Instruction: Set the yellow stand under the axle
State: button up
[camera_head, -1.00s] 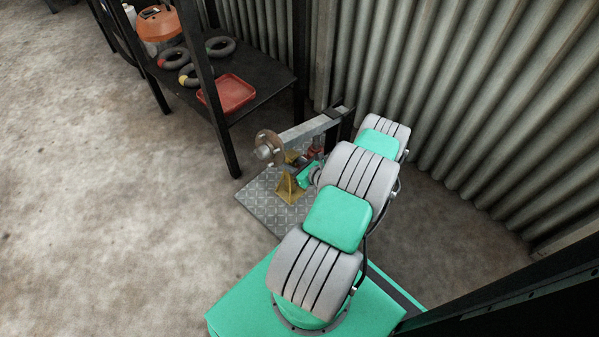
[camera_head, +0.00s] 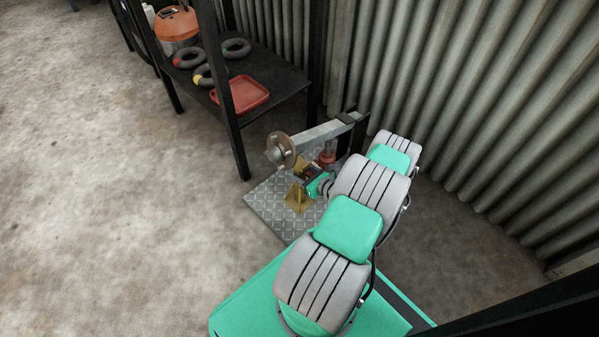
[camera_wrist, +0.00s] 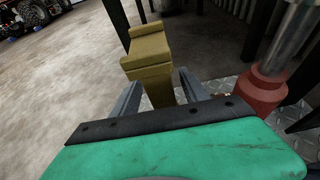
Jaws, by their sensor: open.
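The yellow stand (camera_head: 297,198) is upright on the metal plate in the head view, partly covered by my gripper (camera_head: 312,177). Yellow shows on both sides of the gripper. In the wrist view the stand (camera_wrist: 151,60) rises between the two grey fingers of my gripper (camera_wrist: 158,90), which are apart, with a gap visible at the right finger. The axle (camera_head: 322,131) is a grey beam above the plate with a rusty hub disc (camera_head: 288,149) at its left end. The stand's top appears close to the hub end; the exact gap cannot be told.
A red jack (camera_head: 327,158) stands under the beam, and it is close on the right in the wrist view (camera_wrist: 264,92). The tread plate (camera_head: 266,205) lies on concrete. A black shelf (camera_head: 275,72) with a red tray (camera_head: 243,93) stands behind left. Corrugated wall (camera_head: 480,110) bounds the right.

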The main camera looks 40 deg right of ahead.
jog(key=p+v, duration=0.4)
jog(key=v, duration=0.8)
jog(key=shift+r, duration=0.15)
